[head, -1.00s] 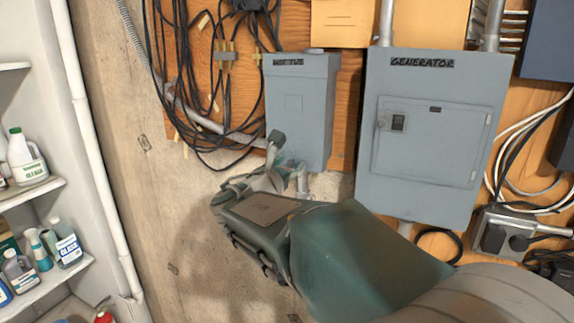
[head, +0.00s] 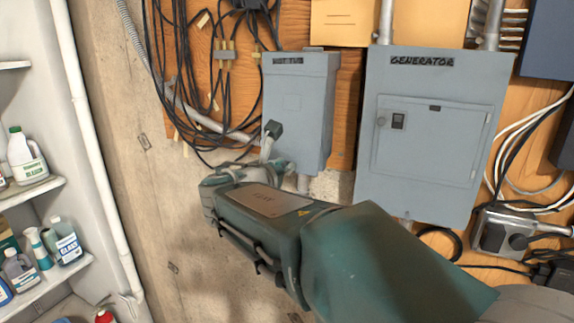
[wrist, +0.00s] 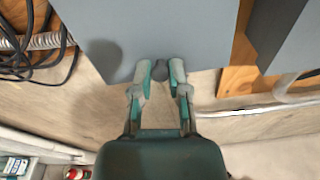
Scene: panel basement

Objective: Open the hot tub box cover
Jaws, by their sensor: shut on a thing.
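The hot tub box (head: 297,110) is a grey metal box with a dark label strip near its top, mounted on the wooden panel. Its front cover shows no visible gap. In the wrist view the lower part of the box (wrist: 150,30) fills the top middle.
A larger grey generator box (head: 428,135) hangs to the right. Black cables (head: 205,80) and a grey conduit hang to the left. A white shelf (head: 40,188) with bottles stands at far left. The wall below the box is bare.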

